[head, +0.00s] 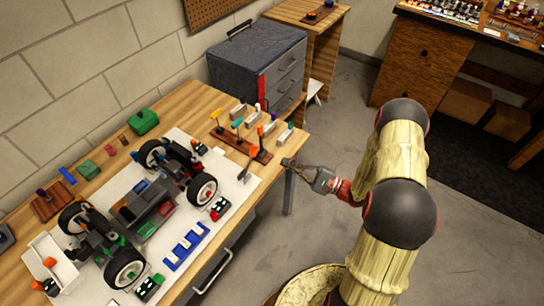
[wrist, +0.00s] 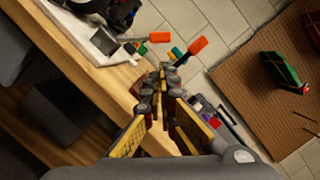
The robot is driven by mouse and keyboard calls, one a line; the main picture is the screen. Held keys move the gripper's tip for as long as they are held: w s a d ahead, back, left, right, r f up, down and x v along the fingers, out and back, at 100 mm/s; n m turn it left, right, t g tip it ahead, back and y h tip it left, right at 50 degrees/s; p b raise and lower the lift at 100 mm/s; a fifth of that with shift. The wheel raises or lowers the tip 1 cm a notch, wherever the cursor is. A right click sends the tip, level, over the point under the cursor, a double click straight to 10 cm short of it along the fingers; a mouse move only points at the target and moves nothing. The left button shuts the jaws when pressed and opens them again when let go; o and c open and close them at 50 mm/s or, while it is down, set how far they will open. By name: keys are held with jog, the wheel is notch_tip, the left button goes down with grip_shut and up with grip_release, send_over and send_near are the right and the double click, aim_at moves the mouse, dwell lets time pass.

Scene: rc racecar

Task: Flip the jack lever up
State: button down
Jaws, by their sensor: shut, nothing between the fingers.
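The RC car (head: 150,203) stands on a white mat on the workbench, with small dark jack-like blocks beside its wheels. One block (head: 221,208) with red and white parts is by the near right wheel, and another (head: 150,288) is by the front wheel. I cannot tell which part is the jack lever. My gripper (head: 288,163) is shut and empty, just off the bench's right end, apart from the car and blocks.
A grey tool with an orange end (head: 246,166) lies near my gripper. A wooden rack of coloured-handled tools (head: 240,146) is behind it. A blue rack (head: 186,247) lies in front of the car. A grey drawer cabinet (head: 258,65) stands at the back.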

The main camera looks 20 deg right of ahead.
jog(key=b+x, duration=0.2)
jog(key=x, duration=0.7)
jog(key=shift+w+a, duration=0.15)
jog(key=shift+a, duration=0.1)
jog(key=shift+r, duration=0.15)
jog(key=shift+a+r+n, duration=0.1)
jog(key=shift+r+n, duration=0.15)
jog(key=shift+n, duration=0.15)
jog(key=shift+a+r+n, duration=0.1)
jog(key=shift+r+n, duration=0.05)
jog(key=shift+n, duration=0.15)
jog(key=s+a+r+n+g+b, duration=0.1)
jog(key=s+a+r+n, duration=0.3)
jog(key=a, duration=0.6)
jog(key=shift+s+r+n+g, duration=0.2)
jog(key=shift+s+n+g, duration=0.3)
jog(key=shift+s+n, duration=1.05)
jog(key=shift+s+m, duration=0.25)
